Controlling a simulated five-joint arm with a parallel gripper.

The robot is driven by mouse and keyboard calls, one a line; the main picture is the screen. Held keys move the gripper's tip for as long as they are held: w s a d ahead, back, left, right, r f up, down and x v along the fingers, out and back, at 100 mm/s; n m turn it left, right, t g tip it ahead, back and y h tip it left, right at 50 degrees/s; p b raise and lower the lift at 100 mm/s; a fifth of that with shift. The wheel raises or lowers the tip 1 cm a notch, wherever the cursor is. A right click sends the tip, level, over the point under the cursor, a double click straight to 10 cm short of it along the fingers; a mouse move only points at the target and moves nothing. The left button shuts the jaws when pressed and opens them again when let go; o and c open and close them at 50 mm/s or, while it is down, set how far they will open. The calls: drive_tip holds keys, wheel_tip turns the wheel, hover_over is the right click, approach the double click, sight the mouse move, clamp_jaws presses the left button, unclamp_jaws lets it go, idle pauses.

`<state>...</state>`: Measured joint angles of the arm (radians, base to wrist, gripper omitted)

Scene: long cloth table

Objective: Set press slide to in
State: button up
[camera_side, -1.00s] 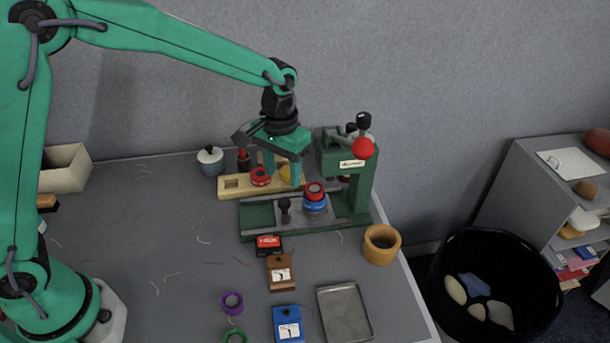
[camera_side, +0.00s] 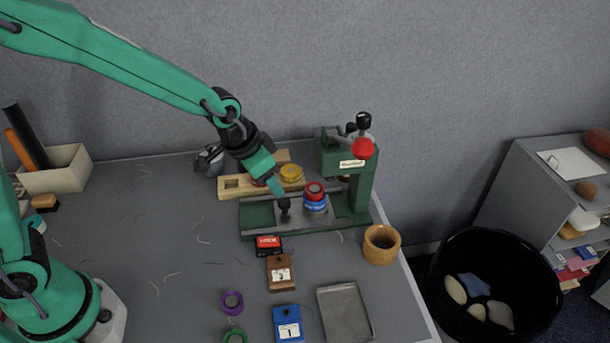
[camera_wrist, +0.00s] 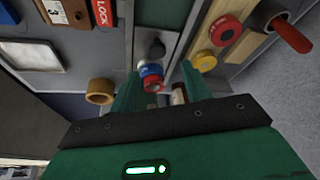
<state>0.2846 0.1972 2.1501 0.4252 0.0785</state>
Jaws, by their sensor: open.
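The green press (camera_side: 361,185) stands at the back right of the table, with a red ball on its lever. Its grey slide (camera_side: 262,214) lies in the green base, with a black knob (camera_side: 284,207) near its left end. A red and blue round stack (camera_side: 315,200) sits on the slide, left of the press column. My gripper (camera_side: 277,188) is tilted down just above and behind the knob, open and empty. In the wrist view the knob (camera_wrist: 156,48) and the stack (camera_wrist: 151,75) show between the open fingers. Contact with the knob cannot be told.
A wooden block (camera_side: 232,185) with a yellow disc (camera_side: 291,173) lies behind the press base. A wooden cup (camera_side: 381,244) stands at its front right. A red LOCK box (camera_side: 268,241) and brown card holder (camera_side: 281,273) lie in front. The table's left middle is mostly clear.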

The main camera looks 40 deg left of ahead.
sight(284, 201)
drive_tip(key=shift+s, duration=0.15)
drive_tip(key=shift+f, duration=0.15)
drive_tip(key=shift+x, duration=3.8)
drive_tip(key=shift+d, duration=0.1)
drive_tip(key=shift+c, duration=0.5)
drive_tip(key=shift+w, duration=0.2)
clamp_jaws()
